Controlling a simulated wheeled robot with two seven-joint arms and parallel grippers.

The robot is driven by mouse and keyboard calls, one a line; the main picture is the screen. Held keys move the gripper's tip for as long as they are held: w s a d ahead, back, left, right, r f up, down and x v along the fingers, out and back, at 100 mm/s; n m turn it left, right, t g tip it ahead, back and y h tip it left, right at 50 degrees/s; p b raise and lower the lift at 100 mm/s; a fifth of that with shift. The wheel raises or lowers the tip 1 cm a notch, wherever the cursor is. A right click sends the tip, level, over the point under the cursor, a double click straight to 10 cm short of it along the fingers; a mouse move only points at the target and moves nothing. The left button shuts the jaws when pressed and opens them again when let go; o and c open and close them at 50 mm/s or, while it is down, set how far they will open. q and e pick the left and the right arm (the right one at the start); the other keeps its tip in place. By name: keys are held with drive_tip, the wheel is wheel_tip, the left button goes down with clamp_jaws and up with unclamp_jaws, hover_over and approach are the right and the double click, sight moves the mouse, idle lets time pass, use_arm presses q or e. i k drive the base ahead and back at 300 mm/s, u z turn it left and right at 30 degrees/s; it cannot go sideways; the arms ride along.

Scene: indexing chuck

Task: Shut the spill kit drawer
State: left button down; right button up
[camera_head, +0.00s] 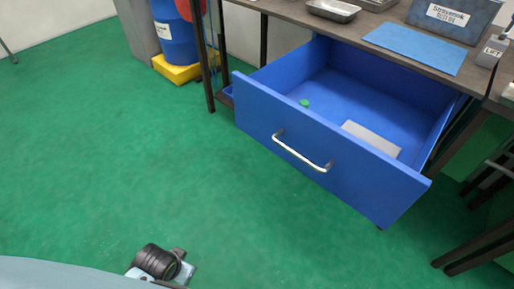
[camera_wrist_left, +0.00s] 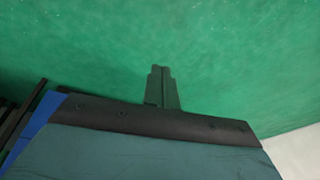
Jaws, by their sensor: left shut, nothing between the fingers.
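The blue drawer (camera_head: 300,150) stands wide open under the bench, its front panel pulled well out. A silver bar handle (camera_head: 302,154) is fixed across the front. My left gripper (camera_wrist_left: 161,69) is shut and empty in the left wrist view, over green floor. A dark part of an arm, probably my left, shows low in the head view, well apart from the drawer. A blue strip at the lower left of the wrist view may be the drawer. My right gripper is not in view.
The bench top (camera_head: 290,10) holds a metal tray (camera_head: 332,10), a blue mat (camera_head: 415,47) and a labelled grey-blue box (camera_head: 453,20). A blue drum (camera_head: 178,40) stands on a yellow base at the back. The green floor before the drawer is clear.

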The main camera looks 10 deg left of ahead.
sight(342, 82)
drive_tip(key=z, duration=1.1)
drive_tip(key=i, duration=0.6)
drive_tip(key=u, duration=0.6)
